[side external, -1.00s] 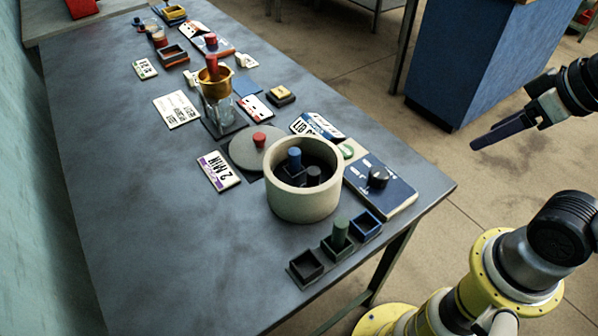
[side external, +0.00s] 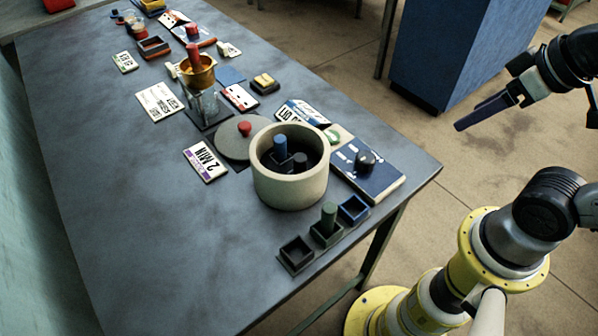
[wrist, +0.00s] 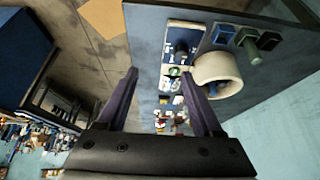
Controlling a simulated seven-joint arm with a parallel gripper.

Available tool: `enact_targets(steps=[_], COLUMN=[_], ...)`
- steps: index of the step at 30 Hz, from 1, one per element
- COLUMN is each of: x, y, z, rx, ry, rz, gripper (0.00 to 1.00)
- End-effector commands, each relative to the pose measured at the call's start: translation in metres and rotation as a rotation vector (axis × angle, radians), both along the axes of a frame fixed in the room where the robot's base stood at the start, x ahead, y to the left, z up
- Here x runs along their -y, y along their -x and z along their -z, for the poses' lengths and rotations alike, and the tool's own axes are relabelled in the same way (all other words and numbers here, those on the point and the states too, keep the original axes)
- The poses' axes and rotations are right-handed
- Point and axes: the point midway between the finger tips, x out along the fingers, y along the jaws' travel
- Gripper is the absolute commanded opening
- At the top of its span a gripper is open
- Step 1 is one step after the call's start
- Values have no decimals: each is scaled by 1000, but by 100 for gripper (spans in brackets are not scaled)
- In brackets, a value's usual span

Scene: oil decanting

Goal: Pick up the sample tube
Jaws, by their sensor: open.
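A green tube-shaped piece (side external: 328,216) stands upright in the middle socket of a small row of square holders (side external: 296,255) at the table's near edge. A blue-topped cylinder (side external: 280,147) and a shorter dark one stand inside a round pale pot (side external: 291,189). I cannot tell which piece is the sample tube. My gripper (side external: 462,125) is open and empty, out to the right of the table's near corner, apart from everything. In the wrist view my fingers (wrist: 163,74) are spread, with the pot (wrist: 214,68) and the green piece (wrist: 254,55) beyond the right finger.
A blue control box with a black knob (side external: 366,161) sits right of the pot. A grey disc with a red knob (side external: 236,142) lies behind it. A gold funnel on a glass vessel (side external: 197,72), cards and small trays stand farther back. The table's left side (side external: 130,230) is clear.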

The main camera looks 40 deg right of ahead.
Motion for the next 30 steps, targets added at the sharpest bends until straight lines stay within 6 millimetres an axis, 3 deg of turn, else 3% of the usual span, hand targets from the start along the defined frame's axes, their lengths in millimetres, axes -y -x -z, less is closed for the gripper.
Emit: enact_targets(steps=[9, 14, 24, 27, 30], x=[0, 0, 0, 0, 0], y=[0, 0, 0, 2, -2], z=[0, 0, 0, 0, -14], rx=[0, 0, -1, -13, -3], ry=[0, 0, 12, 53, 124], rz=[0, 0, -23, -102, -233], gripper=[68, 39, 39, 39, 39])
